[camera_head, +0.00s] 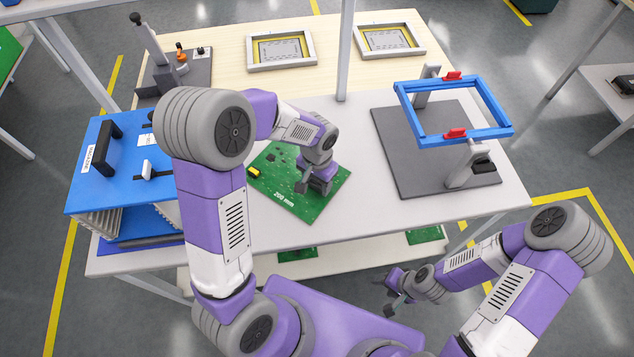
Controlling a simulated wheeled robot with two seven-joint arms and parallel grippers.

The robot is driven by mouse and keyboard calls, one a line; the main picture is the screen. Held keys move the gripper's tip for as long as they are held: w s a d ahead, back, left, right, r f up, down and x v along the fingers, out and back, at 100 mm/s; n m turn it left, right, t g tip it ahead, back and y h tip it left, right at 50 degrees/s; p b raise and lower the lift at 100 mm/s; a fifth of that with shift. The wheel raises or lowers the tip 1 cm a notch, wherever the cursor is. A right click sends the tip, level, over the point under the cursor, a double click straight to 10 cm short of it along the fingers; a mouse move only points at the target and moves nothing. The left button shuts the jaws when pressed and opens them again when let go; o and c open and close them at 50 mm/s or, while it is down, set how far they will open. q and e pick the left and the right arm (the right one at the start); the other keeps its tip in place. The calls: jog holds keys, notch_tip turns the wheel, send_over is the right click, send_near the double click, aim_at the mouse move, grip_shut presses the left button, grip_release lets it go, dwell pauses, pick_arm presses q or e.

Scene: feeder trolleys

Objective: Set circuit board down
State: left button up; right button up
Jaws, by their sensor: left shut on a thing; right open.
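The green circuit board (284,190) lies flat in view at the middle of the light grey table, turned at an angle. It has a yellow part on its left side and "200 mm" printed near its front edge. My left gripper (308,188) is over the board's right part and is shut on it. The gripper and wrist hide part of the board. I cannot tell whether the board touches the tabletop. My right gripper (390,297) is open and empty, low in front of the table's front edge.
A blue box (112,185) with a black handle stands at the left. A dark grey plate (420,150) with a blue frame (465,135) on clamps is at the right. Two framed trays (281,65) lie at the back. A metal post (345,60) rises behind the board. More green boards (297,254) sit on a lower shelf.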

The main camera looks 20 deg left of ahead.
pick_arm(q)
jog(key=o, duration=1.4)
notch_tip(320, 180, up, 12)
jog(key=p, duration=0.3)
jog(key=shift+p, duration=0.3)
jog(key=shift+r, duration=0.1)
